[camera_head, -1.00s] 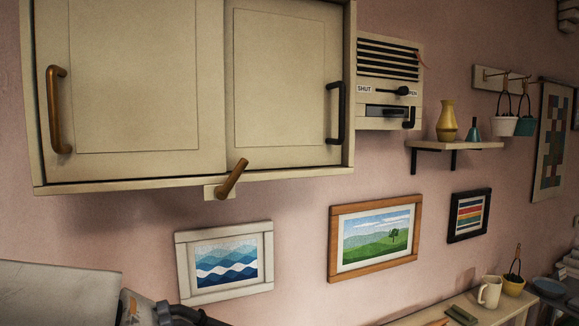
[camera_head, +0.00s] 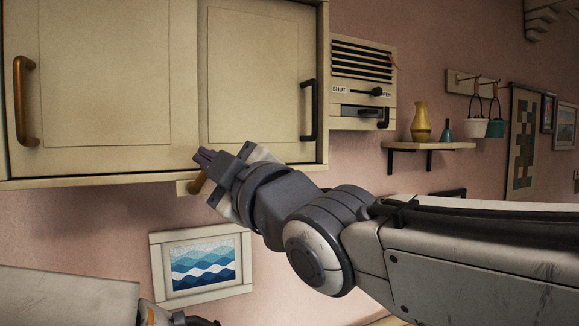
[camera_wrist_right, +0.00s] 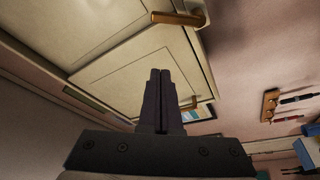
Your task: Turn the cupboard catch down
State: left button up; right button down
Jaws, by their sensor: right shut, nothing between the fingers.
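The cupboard (camera_head: 105,75) has two cream doors and hangs on the pink wall. Its wooden catch (camera_head: 196,186) sits at the bottom edge, mostly hidden behind my right gripper; the part showing slants. My right gripper (camera_head: 205,156) is shut and empty, its fingertips in front of the right door's lower left corner, just above the catch. I cannot tell whether they touch. In the right wrist view, the shut fingers (camera_wrist_right: 160,74) point toward the doors, and the catch (camera_wrist_right: 189,103) shows just right of them.
A brown handle (camera_head: 25,100) and a black handle (camera_head: 308,110) stick out from the doors. A vented wall box (camera_head: 362,85) hangs to the right, then a shelf (camera_head: 430,146) with vases. A wave picture (camera_head: 202,268) hangs below the catch.

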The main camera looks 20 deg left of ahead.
jog(key=p+x, duration=0.5)
jog(key=x, duration=0.4)
jog(key=w+d+f+p, duration=0.1)
jog(key=w+d+f, duration=0.1)
jog(key=shift+w+d+f+p, duration=0.15)
jog(key=shift+w+f+p, duration=0.15)
jog(key=shift+p, duration=0.1)
jog(key=shift+w+f+m+b, duration=0.1)
jog(key=shift+m+b, duration=0.5)
